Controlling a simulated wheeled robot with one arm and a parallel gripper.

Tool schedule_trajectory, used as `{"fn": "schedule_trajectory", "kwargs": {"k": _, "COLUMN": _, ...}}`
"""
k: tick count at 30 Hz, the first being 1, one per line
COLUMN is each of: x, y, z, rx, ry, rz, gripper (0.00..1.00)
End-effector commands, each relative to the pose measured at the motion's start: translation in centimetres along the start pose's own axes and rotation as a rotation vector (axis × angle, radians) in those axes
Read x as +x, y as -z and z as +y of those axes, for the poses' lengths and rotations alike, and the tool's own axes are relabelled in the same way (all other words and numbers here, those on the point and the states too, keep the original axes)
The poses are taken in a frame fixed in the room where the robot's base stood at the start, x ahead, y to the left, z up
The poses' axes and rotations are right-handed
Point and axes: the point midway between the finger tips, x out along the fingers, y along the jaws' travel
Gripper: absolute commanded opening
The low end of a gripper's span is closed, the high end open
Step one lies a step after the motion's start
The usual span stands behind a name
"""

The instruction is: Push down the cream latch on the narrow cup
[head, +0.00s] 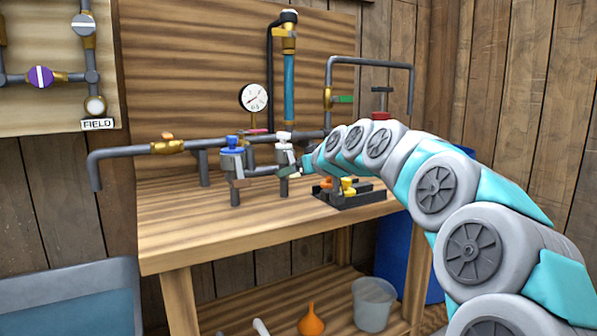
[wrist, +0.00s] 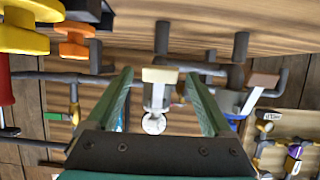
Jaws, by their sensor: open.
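The narrow cup (head: 284,154) with a white cap stands on the bench in the head view, to the right of a wider cup. In the wrist view its cream latch (wrist: 160,76) faces me between my fingertips, with the light cup body (wrist: 158,98) and round white cap (wrist: 154,124) behind it. My gripper (wrist: 158,82) is open, its green fingers left and right of the latch, and I see no contact. In the head view my gripper (head: 287,172) is at the cup's front, partly covering it. Whether the latch is up or down is unclear.
A black tray (head: 352,199) with yellow and orange parts is to the right. Grey pipes and a gauge (head: 254,97) stand behind.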

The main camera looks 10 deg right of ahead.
Motion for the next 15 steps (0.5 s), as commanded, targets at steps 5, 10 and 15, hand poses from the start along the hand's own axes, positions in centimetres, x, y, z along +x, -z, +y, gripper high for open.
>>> {"fn": "schedule_trajectory", "kwargs": {"k": 5, "x": -0.04, "y": 0.02, "z": 0.01, "rx": 0.000, "ry": 0.000, "rz": 0.001, "gripper": 0.82}}
{"fn": "schedule_trajectory", "kwargs": {"k": 10, "x": -0.05, "y": 0.03, "z": 0.01, "rx": 0.000, "ry": 0.000, "rz": 0.001, "gripper": 0.62}}
{"fn": "schedule_trajectory", "kwargs": {"k": 15, "x": -0.06, "y": 0.03, "z": 0.01, "rx": 0.000, "ry": 0.000, "rz": 0.001, "gripper": 0.43}}
